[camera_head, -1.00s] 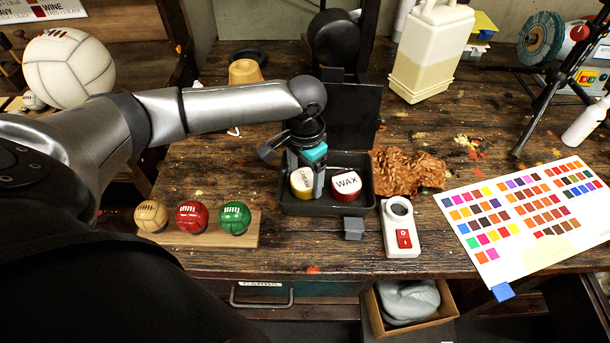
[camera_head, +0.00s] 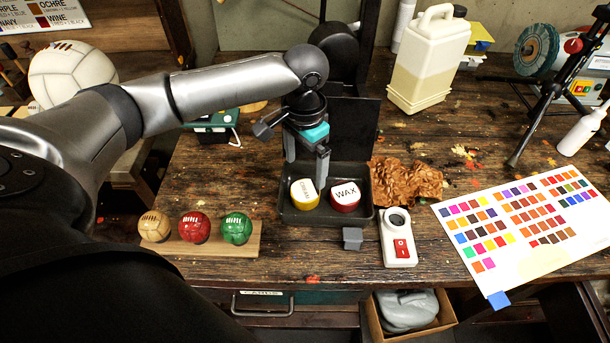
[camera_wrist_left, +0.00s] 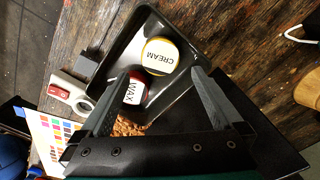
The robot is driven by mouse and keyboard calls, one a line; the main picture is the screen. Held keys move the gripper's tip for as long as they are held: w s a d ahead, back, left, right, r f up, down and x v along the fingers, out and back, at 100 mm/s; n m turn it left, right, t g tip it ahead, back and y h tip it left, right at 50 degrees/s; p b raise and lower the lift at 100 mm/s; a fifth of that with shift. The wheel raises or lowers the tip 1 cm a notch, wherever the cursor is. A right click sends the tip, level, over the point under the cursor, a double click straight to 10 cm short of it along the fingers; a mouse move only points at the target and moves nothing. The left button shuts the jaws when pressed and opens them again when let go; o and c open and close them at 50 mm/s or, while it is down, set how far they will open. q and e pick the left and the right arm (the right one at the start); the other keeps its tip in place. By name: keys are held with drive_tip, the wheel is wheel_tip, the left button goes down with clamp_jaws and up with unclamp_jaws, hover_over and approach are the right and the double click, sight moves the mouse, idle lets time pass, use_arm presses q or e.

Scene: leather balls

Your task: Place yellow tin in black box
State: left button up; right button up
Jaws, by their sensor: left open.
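The yellow tin (camera_head: 305,195), with a white lid marked CREAM, sits inside the black box (camera_head: 287,215) on its left side. It also shows in the left wrist view (camera_wrist_left: 160,56), in the box (camera_wrist_left: 112,62). A red tin (camera_head: 345,195) marked WAX sits beside it to the right; the left wrist view shows it partly behind a finger (camera_wrist_left: 134,88). My left gripper (camera_head: 305,172) is open and empty above the back of the box. In the left wrist view its fingers (camera_wrist_left: 152,98) are spread, with the yellow tin beyond their tips. My right gripper is not in view.
The box's lid (camera_head: 355,130) stands open at the back. A wooden rack with several small balls (camera_head: 236,228) lies left of the box. A white device with a red switch (camera_head: 398,238) and crumpled brown material (camera_head: 405,183) lie to the right. A color chart (camera_head: 520,225) lies farther right.

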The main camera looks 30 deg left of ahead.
use_arm(q)
drive_tip(key=shift+r, duration=2)
